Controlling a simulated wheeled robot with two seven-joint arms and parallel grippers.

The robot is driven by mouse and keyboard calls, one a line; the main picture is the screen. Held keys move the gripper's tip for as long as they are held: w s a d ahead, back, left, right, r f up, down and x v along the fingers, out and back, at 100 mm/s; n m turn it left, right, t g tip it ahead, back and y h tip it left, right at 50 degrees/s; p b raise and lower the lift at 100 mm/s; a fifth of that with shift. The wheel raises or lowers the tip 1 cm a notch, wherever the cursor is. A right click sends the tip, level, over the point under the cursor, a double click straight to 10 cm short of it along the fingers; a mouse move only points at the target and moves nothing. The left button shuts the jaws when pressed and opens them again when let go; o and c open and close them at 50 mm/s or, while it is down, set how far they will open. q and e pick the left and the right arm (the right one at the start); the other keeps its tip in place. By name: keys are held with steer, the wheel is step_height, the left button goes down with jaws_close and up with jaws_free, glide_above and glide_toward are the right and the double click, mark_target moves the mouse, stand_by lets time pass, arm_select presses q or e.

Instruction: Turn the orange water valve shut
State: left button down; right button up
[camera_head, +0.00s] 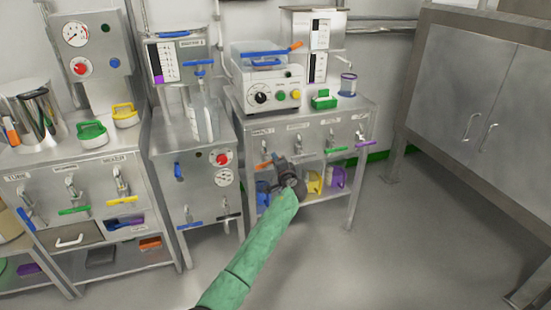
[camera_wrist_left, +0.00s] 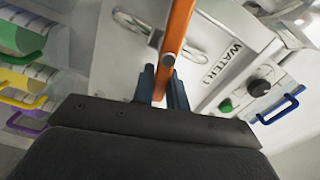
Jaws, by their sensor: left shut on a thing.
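The orange water valve handle (camera_wrist_left: 178,30) runs from the top of the left wrist view down between the dark fingers of my left gripper (camera_wrist_left: 162,88). The gripper is shut on it. A metal fitting (camera_wrist_left: 185,42) sits beside the handle, on a steel panel with a label (camera_wrist_left: 222,65) reading "WATER". In the head view, my left gripper (camera_head: 286,178) is at the front of the right-hand steel bench, below its labels. A small part of the orange handle (camera_head: 264,165) shows left of it; the gripper hides the rest. My right gripper is not in view.
The steel bench (camera_head: 357,120) carries a white device (camera_head: 262,90) and a green-handled item (camera_head: 324,99). Other valves have blue (camera_head: 196,225), green (camera_head: 74,210) and purple (camera_head: 366,143) handles. Open floor (camera_head: 385,240) lies to the right, before a steel cabinet (camera_head: 478,90).

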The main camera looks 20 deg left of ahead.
arm_select(q)
steer(key=shift+d+r, duration=0.1)
steer(key=shift+m, duration=0.4)
steer(key=shift+f+m+p, duration=0.4)
steer(key=shift+m+p, duration=0.35)
steer(key=shift+m, duration=0.15)
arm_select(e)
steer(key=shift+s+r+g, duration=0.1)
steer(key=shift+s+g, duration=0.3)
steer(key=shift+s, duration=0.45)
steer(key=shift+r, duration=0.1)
arm_select(q)
steer(key=c, duration=1.4)
jaws_free()
steer(key=shift+d+f, duration=0.1)
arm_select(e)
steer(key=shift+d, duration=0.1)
arm_select(q)
steer(key=v, duration=0.7)
steer(key=shift+s+d, duration=0.2)
steer(key=shift+s, duration=0.1)
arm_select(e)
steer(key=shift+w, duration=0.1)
